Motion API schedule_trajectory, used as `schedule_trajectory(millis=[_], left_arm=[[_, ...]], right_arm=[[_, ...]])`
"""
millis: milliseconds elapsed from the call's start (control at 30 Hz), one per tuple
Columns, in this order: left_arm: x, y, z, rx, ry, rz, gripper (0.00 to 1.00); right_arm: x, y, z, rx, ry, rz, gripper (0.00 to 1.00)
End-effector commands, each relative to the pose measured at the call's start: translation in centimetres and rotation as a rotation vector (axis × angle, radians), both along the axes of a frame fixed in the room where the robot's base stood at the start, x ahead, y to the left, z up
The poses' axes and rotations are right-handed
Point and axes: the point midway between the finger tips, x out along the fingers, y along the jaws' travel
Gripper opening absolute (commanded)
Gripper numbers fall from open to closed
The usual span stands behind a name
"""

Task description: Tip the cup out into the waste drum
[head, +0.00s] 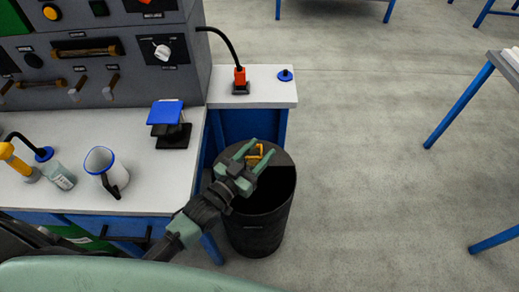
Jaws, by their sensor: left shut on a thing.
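The waste drum (258,226) is a black, open-topped bin standing on the floor at the right end of the bench. My left gripper (254,152) is above the drum's mouth, its green fingers pointing up and to the right in the head view. It is shut on a small yellow thing (255,152), mostly hidden between the fingers; I cannot tell if this is the cup, how it is tilted or what is in it. My right gripper is not in view.
The white bench (130,135) holds a blue-topped black stand (168,122), a clear bottle (58,172) and a grey control panel (100,60). Floor to the right is clear up to a blue-legged table (459,105).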

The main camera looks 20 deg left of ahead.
Motion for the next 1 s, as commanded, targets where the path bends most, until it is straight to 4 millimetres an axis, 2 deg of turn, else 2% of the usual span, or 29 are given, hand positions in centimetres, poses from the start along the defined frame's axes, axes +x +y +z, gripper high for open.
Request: schedule_trajectory(millis=[100,267,633,900,1000], left_arm=[[0.9,0.5,-0.6,0.016,0.005,-0.006,0.02],[0.9,0.7,-1.4,0.116,0.034,-0.005,0.02],[0.6,1.6,-5.7,0.573,0.168,-0.006,0.02],[0.4,2.3,-9.2,0.947,0.274,-0.006,0.02],[0.3,2.5,-9.2,1.098,0.322,-0.007,0.02]], right_arm=[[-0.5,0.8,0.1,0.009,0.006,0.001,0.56],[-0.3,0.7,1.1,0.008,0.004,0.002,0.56],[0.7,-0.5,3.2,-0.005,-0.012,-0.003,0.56],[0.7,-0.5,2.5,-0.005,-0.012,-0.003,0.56],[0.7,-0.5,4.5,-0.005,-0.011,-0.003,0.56]])
